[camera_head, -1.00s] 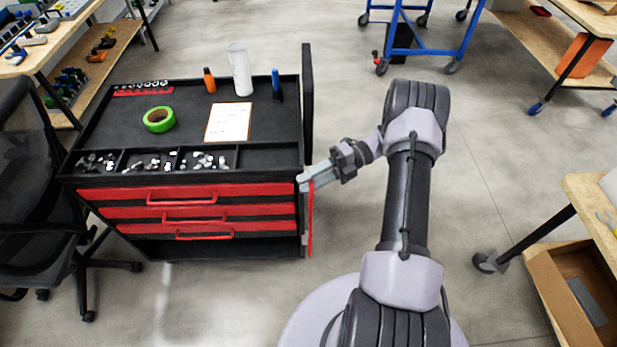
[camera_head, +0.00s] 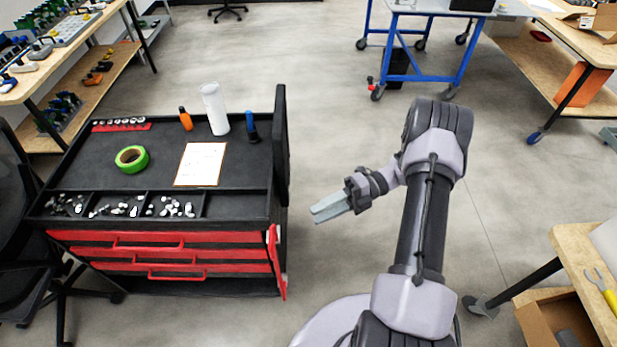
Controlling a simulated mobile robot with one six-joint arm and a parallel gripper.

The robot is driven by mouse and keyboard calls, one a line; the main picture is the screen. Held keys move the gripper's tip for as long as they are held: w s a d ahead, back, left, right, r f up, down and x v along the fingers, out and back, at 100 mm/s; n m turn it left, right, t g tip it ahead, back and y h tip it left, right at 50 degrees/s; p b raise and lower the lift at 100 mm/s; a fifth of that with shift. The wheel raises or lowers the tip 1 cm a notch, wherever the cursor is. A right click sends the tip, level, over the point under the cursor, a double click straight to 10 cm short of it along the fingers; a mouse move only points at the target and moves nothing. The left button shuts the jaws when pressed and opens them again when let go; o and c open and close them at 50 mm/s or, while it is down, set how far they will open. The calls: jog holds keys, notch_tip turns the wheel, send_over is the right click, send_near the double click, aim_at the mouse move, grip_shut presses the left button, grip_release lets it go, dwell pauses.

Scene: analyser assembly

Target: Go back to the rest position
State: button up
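My gripper (camera_head: 328,208) is at the end of my arm, right of the tool cart and apart from it, over open floor. Its grey fingers point left toward the cart. They look close together with nothing seen between them, but I cannot tell if they are fully shut. The tool cart (camera_head: 262,208) is black with red drawers (camera_head: 165,255), which look closed. A red strip stands at its right front edge.
On the cart are green tape (camera_head: 131,159), a paper sheet (camera_head: 200,164), a white cylinder (camera_head: 214,109) and small bottles. A black chair (camera_head: 25,230) stands left, a workbench (camera_head: 585,262) right, and a blue-framed table (camera_head: 430,60) behind. Floor between cart and arm is clear.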

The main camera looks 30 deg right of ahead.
jog(key=s+a+r+n+g+h+b, duration=0.1)
jog(key=s+a+r+n+h, duration=0.1)
jog(key=a+r+n+h, duration=0.5)
jog(key=s+a+r+n+g+h+b, duration=0.1)
jog(key=s+a+r+n+h+b, duration=0.1)
jog(key=r+n, duration=0.8)
jog(key=s+a+r+n+t+h, duration=0.2)
jog(key=s+n+t, duration=0.1)
jog(key=n, duration=0.5)
jog(key=s+a+r+n+t+h+b, duration=0.1)
jog(key=s+a+r+n+t+h, duration=0.2)
jog(key=s+n, duration=0.3)
jog(key=shift+s+n+t, duration=0.2)
jog(key=shift+n+t, duration=0.6)
jog(key=shift+n, duration=0.3)
